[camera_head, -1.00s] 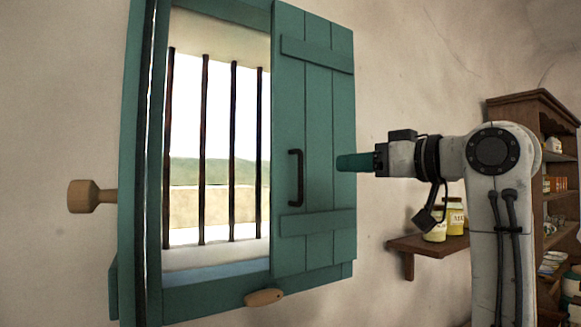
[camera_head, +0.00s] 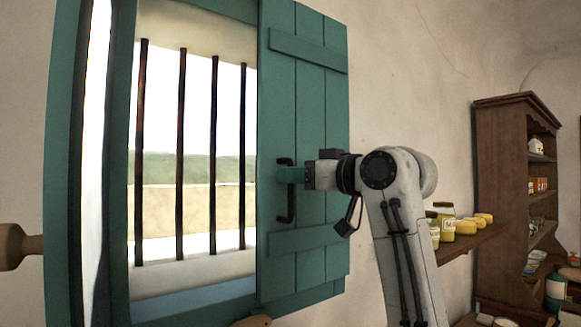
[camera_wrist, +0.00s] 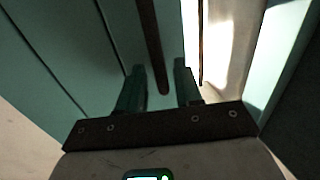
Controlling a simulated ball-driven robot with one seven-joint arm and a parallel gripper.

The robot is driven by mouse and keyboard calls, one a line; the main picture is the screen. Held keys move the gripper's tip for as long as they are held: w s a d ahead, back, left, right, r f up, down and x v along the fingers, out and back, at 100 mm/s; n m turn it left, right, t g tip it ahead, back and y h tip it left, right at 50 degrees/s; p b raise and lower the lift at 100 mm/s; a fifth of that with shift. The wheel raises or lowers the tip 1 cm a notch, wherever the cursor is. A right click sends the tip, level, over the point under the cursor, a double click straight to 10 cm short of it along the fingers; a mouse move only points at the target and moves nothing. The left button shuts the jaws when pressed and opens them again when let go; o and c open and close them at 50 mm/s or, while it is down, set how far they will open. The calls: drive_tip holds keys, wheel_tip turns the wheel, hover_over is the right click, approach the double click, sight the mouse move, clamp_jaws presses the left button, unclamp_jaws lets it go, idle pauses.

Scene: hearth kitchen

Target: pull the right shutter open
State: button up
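My gripper (camera_head: 283,174) is in front of the shutter at the handle, reaching in from the right. In the wrist view, my gripper's two teal fingers (camera_wrist: 160,88) stand apart, with the dark handle bar (camera_wrist: 150,42) passing between them. Neither finger clearly touches the bar. The fingers partly hide the handle's middle in the head view.
Dark vertical bars (camera_head: 181,155) cross the bright opening on the left. A teal panel (camera_head: 62,150) and a wooden knob (camera_head: 12,246) are at far left. A wall shelf with jars (camera_head: 445,222) and a brown cupboard (camera_head: 500,180) stand right of my arm.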

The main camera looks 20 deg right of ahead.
drive_tip(key=shift+x, duration=0.9)
clamp_jaws()
